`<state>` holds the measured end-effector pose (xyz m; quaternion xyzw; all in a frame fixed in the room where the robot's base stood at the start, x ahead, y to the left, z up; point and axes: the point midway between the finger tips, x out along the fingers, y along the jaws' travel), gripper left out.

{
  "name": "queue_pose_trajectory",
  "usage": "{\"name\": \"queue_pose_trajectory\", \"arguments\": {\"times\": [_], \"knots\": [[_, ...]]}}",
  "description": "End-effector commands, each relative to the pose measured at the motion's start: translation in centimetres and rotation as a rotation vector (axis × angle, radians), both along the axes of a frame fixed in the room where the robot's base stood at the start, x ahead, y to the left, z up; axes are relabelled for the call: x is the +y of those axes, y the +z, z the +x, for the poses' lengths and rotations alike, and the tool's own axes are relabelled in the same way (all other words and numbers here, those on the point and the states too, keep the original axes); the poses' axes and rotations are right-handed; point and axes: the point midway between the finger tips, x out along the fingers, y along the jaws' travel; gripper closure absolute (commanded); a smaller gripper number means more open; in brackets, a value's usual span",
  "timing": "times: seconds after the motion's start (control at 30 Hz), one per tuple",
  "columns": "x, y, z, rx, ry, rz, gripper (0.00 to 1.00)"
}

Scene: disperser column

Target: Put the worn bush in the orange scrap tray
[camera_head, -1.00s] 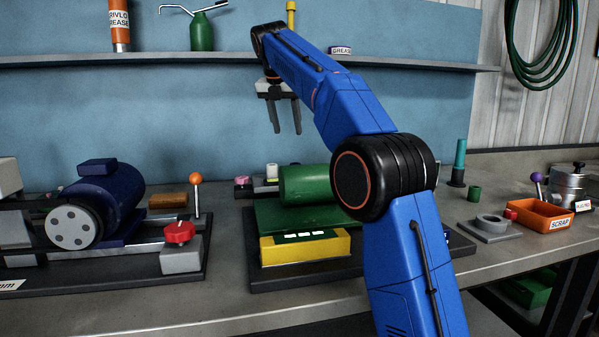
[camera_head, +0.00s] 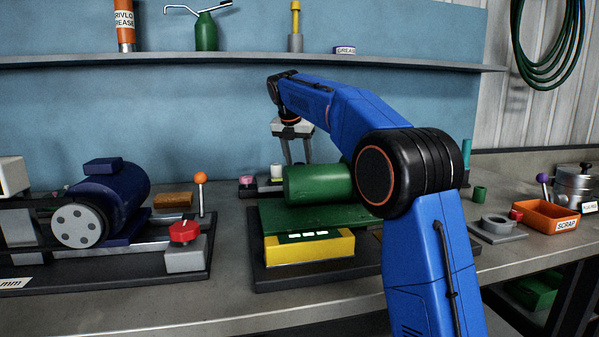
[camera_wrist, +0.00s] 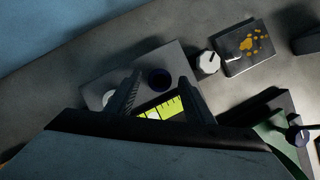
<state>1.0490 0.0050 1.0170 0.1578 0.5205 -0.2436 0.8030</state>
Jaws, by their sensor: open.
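My gripper (camera_head: 297,160) is open and empty, pointing down behind the green cylinder (camera_head: 318,184). In the wrist view its two fingers (camera_wrist: 160,98) are above a grey plate (camera_wrist: 178,62) bearing a dark blue round piece (camera_wrist: 159,79), a pale round piece (camera_wrist: 110,97) and a yellow marked strip (camera_wrist: 164,108). The head view shows a pink-topped piece (camera_head: 247,179) and a white piece (camera_head: 277,171) near the gripper. I cannot tell which piece is the worn bush. The orange scrap tray (camera_head: 545,216), labelled SCRAP, stands at the right of the bench; its inside looks empty.
A dark blue motor (camera_head: 120,195) stands at left, beside an orange-knobbed lever (camera_head: 200,180) and red knob (camera_head: 185,231). A yellow block (camera_head: 310,247) is in front of the green cylinder. A grey flanged ring (camera_head: 497,226) and small green cup (camera_head: 480,193) are near the tray.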

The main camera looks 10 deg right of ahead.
Motion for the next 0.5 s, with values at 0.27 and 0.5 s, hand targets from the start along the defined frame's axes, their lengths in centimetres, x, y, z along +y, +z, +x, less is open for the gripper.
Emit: {"name": "queue_pose_trajectory", "arguments": {"times": [0.27,0.5], "knots": [[-0.5,-2.2,0.8,0.000,0.000,0.000,0.52],[-0.5,-2.2,0.8,0.000,0.000,0.000,0.59]]}}
